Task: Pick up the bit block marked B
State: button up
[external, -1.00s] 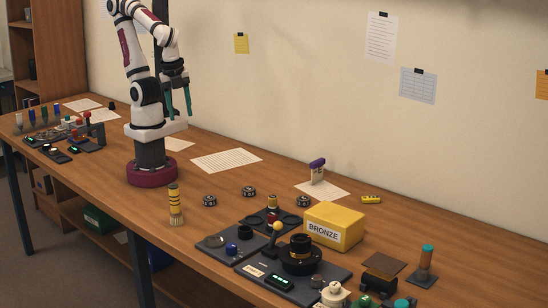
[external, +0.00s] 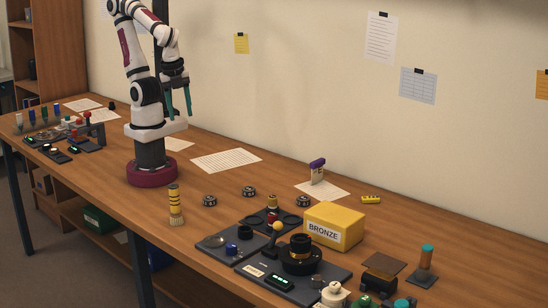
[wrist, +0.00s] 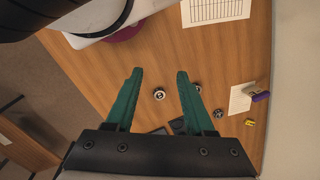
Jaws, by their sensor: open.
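Small dark round blocks with pale marks on top sit on the wooden table. One (external: 210,201) is nearest my base, a second (external: 248,191) is just right of it, and a third (external: 303,201) is beside the yellow box. They also show in the wrist view, where one block (wrist: 159,94) appears between the teal fingers and two others (wrist: 197,87) (wrist: 218,113) lie to the right. The marks are too small to read, so I cannot tell which is B. My gripper (external: 179,113) is open and empty, high above the table near my base; it also shows in the wrist view (wrist: 160,75).
A yellow box labelled BRONZE (external: 334,227) and dark trays with parts (external: 228,257) stand to the right. A yellow-banded brush (external: 175,204) stands near the front edge. A purple-topped item (external: 317,171) stands by the wall. Papers (external: 227,159) lie flat at the back.

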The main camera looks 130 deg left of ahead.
jog(key=shift+o, duration=0.9)
jog(key=w+a+r+m+g+y, duration=0.1)
jog(key=w+a+m+y, duration=0.1)
jog(key=w+a+y, duration=0.5)
jog(key=m+t, duration=1.1)
jog(key=m, duration=0.8)
send_over(367, 198)
jog(key=s+d, duration=1.1)
jog(key=shift+y, duration=0.3)
jog(key=f, duration=1.8)
jog(key=shift+s+d, duration=0.2)
jog(key=x, duration=1.5)
jog(key=shift+a, duration=0.25)
grip_shut()
